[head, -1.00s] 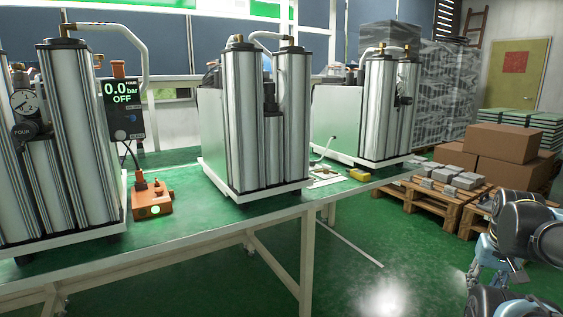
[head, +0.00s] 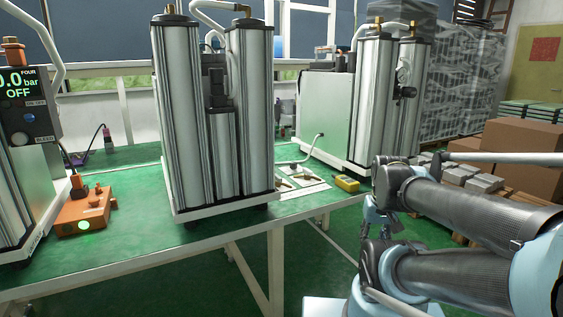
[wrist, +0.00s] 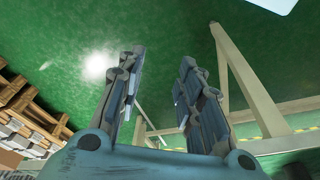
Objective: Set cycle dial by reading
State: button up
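A dark control panel (head: 25,105) stands at the left edge of the head view, partly cut off. Its screen reads 0.0 bar, OFF and FOUR, the first zero partly cut. Below the screen are a blue knob (head: 29,118) and a round pale button (head: 20,139). The middle column unit (head: 215,115) and right column unit (head: 380,100) stand on the table; a small dark gauge (head: 404,77) is on the right unit. I cannot make out a cycle dial. My gripper (wrist: 161,60) is open and empty over the green floor, away from the units.
An orange box (head: 85,213) with a green light sits on the green table (head: 140,255). A yellow device (head: 347,184) and papers with small tools (head: 300,183) lie near its right end. Cardboard boxes (head: 520,150) stand at the right. My arm fills the lower right.

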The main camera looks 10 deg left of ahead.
jog(key=shift+w+d, duration=0.15)
jog(key=shift+w, duration=0.4)
jog(key=shift+o, duration=1.8)
jog(key=shift+s+r, duration=0.1)
jog(key=shift+r, duration=0.75)
jog(key=w+a+r+n+y, duration=0.1)
jog(key=w+a+r+n, duration=0.2)
jog(key=w+r, duration=0.35)
jog(key=w+a+r+n+g, duration=0.1)
jog(key=w+a+r+n, duration=0.2)
jog(key=w, duration=0.7)
jog(key=w+a+r+n+y, duration=0.1)
jog(key=w+a+r+n, duration=0.2)
jog(key=w+r, duration=0.35)
jog(key=n+g+y, duration=0.2)
jog(key=n+y, duration=0.1)
jog(key=n, duration=0.7)
send_near(293, 165)
jog(key=w+f, duration=0.1)
jog(key=shift+w+x, duration=0.15)
jog(key=shift+x, duration=1.8)
jog(key=shift+w+x, duration=0.1)
jog(key=shift+x, duration=1.85)
